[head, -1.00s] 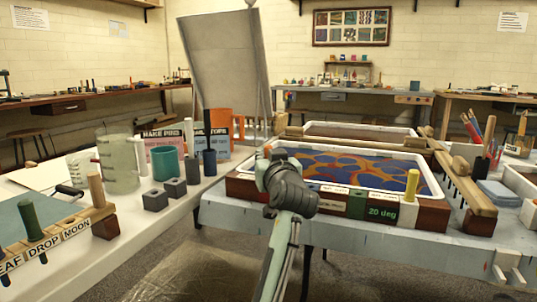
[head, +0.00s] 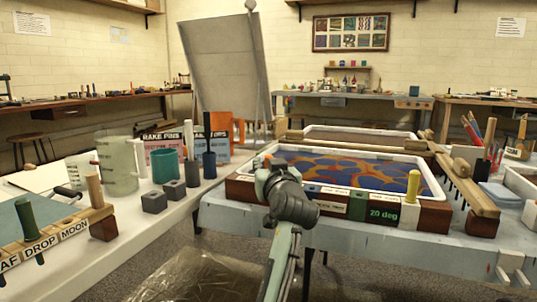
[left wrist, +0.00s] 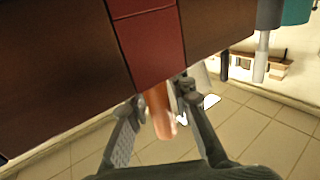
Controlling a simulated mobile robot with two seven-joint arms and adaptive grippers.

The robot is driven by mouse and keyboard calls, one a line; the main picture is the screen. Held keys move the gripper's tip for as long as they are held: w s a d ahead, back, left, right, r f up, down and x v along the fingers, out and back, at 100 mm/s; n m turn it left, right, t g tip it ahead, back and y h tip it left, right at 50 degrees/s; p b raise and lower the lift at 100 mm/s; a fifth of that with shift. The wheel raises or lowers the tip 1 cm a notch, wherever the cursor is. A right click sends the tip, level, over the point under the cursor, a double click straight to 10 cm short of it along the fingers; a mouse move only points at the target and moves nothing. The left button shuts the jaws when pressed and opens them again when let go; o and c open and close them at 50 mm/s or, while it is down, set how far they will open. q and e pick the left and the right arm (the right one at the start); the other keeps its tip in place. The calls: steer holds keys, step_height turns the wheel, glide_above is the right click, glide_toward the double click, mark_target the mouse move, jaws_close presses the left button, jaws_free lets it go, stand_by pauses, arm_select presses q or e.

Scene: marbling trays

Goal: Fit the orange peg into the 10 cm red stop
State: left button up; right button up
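In the left wrist view the orange peg (left wrist: 158,112) is between the fingers of my left gripper (left wrist: 158,100), which appear closed on it near their tips. The peg's far end meets the edge of a red block face (left wrist: 152,48) on a dark wooden rail; whether it has entered a hole is hidden. This red block looks like the red stop, but no 10 cm label is readable. In the head view my left wrist and forearm cover the peg, the fingers and the red block. My right gripper is in neither view.
The marbling tray (head: 436,185) has blue and orange liquid. The white side table (head: 150,232) holds cups and grey blocks.

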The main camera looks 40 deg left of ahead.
arm_select(q)
steer(key=shift+o, duration=1.4)
steer(key=shift+r, duration=0.1)
step_height(320, 180, up, 10)
